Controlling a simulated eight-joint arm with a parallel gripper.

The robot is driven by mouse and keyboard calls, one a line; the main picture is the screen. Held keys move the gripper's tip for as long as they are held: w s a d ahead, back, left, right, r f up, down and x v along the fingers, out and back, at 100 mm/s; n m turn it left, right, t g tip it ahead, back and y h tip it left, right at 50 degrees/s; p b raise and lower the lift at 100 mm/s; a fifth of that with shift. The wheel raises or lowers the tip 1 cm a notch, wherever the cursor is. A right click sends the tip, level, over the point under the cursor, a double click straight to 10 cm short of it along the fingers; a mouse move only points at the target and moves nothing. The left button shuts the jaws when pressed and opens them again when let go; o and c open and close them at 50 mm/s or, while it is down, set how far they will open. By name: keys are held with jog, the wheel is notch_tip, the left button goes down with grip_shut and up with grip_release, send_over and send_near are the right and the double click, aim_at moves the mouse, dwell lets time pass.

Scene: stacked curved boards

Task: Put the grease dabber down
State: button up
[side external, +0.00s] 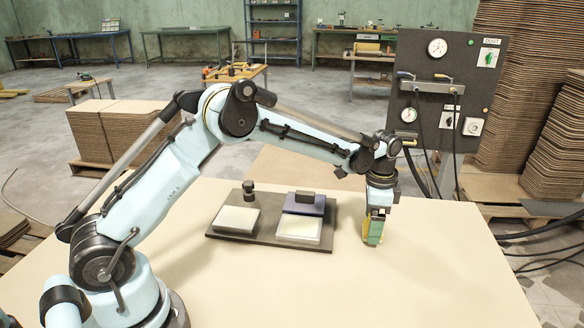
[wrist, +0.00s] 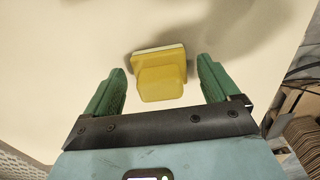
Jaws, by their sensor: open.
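The grease dabber, a yellow block-shaped handle on a wider yellow head with a pale edge (wrist: 162,80), is on or just over the cream tabletop (side external: 440,265). In the wrist view it is between and slightly ahead of my gripper's green fingers (wrist: 160,88), with a gap on each side. My gripper (side external: 374,234) is open and points down, low over the table, right of the dark tray (side external: 258,240). In the side view the fingers mostly hide the dabber, so its contact with the table is hard to see.
The tray holds two pale pads (side external: 237,219) (side external: 298,228), a black knobbed piece (side external: 248,190) and a dark block with a handle (side external: 304,200). A gauge panel (side external: 437,60) with hoses stands behind on the right. The table's front and right are clear.

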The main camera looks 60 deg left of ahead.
notch_tip(320, 180, up, 10)
jog(key=shift+r, duration=0.15)
jog(key=s+a+r+n+t, duration=0.2)
jog(key=s+r+n+t, duration=0.15)
jog(key=s+r, duration=0.55)
jog(key=s+a+f+n+t, duration=0.1)
jog(key=s+f+n+t, duration=0.2)
jog(key=s, duration=1)
notch_tip(320, 180, down, 4)
jog(key=shift+s+a+r+n+t, duration=0.1)
jog(key=shift+s+a+n+t, duration=0.2)
jog(key=shift+n, duration=0.95)
jog(key=shift+d, duration=0.1)
jog(key=shift+c, duration=1.1)
jog(key=shift+w, duration=0.1)
